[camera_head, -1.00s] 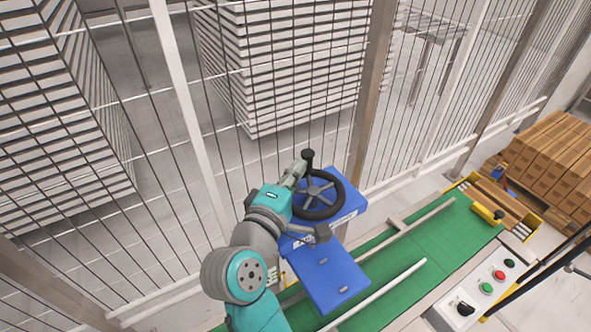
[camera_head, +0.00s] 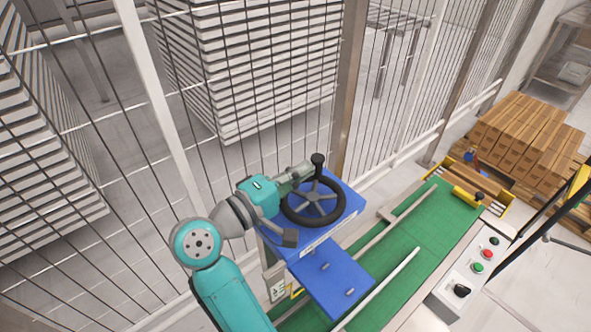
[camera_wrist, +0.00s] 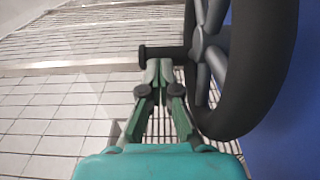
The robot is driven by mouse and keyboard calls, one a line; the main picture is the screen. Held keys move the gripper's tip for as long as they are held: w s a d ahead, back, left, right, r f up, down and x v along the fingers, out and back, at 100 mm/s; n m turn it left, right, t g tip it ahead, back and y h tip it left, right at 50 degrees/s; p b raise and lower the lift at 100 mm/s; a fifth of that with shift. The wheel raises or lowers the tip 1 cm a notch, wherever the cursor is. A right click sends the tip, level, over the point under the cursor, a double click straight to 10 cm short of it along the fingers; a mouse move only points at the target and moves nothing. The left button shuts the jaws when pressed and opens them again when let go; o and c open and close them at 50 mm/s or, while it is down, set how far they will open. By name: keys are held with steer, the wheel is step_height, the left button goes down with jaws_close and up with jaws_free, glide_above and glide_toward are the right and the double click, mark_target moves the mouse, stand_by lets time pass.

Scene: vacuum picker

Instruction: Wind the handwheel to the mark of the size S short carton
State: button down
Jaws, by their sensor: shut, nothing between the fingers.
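The handwheel (camera_head: 316,198) has a black rim and grey spokes and lies on a blue machine head. Its upright black crank knob (camera_head: 318,160) stands at the far side of the rim. My gripper (camera_head: 307,171) is beside the knob, on its left. In the wrist view my gripper (camera_wrist: 158,66) has its fingertips together close against the knob's stem (camera_wrist: 165,53), with nothing between them; contact is unclear. The rim (camera_wrist: 270,70) fills the right of that view. A white strip (camera_head: 314,246) runs along the blue head's front edge; its markings are unreadable.
A green conveyor bed (camera_head: 418,228) with pale guide rails runs beside the blue head. A control panel (camera_head: 474,270) with several buttons is at right. Stacked brown cartons (camera_head: 525,130) stand at back right. A wire fence (camera_head: 225,150) closes off the far side.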

steer(key=m+g+h, duration=0.2)
steer(key=d+m+g+h, duration=0.1)
steer(key=g, duration=0.1)
steer(key=shift+w, duration=0.3)
steer(key=shift+d+m+g+h, duration=0.35)
steer(key=shift+m+g, duration=0.35)
steer(key=shift+g, duration=0.25)
steer(key=shift+d+m+g+h, duration=0.2)
steer(key=shift+m+g+h, duration=0.25)
steer(key=shift+m+g, duration=0.4)
steer(key=shift+g, duration=0.4)
